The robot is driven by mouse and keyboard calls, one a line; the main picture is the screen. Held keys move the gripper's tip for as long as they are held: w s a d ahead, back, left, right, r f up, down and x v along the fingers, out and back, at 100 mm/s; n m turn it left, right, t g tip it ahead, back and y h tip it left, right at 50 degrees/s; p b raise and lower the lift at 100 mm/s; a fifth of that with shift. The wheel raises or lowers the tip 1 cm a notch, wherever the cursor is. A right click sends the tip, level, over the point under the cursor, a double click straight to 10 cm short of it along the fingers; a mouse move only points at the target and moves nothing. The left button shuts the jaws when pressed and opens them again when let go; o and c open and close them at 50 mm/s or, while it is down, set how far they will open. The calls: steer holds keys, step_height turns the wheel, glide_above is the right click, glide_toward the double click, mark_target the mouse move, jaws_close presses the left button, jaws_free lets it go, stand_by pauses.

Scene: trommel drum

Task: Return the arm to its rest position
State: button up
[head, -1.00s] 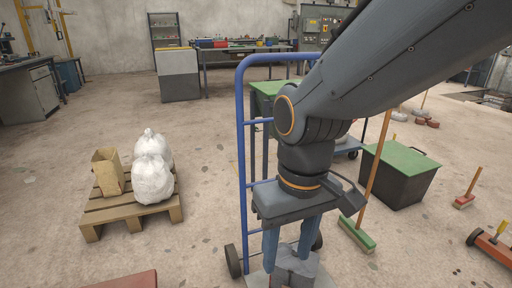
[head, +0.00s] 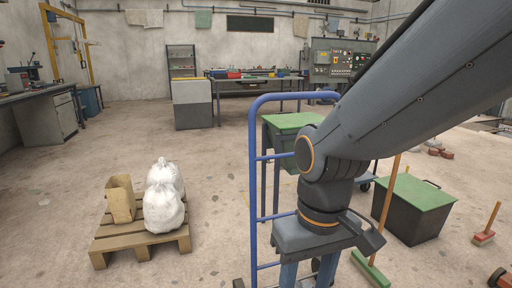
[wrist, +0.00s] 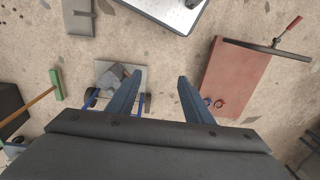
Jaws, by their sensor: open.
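My arm reaches in from the upper right of the head view, bent at its elbow, with my gripper (head: 307,280) pointing down at the bottom edge, its fingertips cut off there. In the wrist view my gripper (wrist: 158,80) is open, its two blue-grey fingers spread with only bare floor between them. The blue hand truck (head: 254,170) stands just behind and left of my gripper. In the wrist view its base plate (wrist: 106,68) carries a grey blocky object (wrist: 122,78), below and beside the left finger.
A pallet (head: 140,243) with white sacks (head: 163,205) stands at left. A green-lidded bin (head: 415,205) and a broom (head: 389,205) are right of my gripper. A red panel (wrist: 235,80) lies at right in the wrist view. Floor between pallet and hand truck is open.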

steer(key=d+r+m+p, duration=0.3)
steer(key=d+r+p, duration=0.7)
steer(key=p, duration=0.9)
step_height(320, 180, up, 3)
steer(key=shift+s+d+r+m+h, duration=0.1)
steer(key=shift+s+d+m+h, duration=0.2)
steer(key=shift+s+d, duration=0.1)
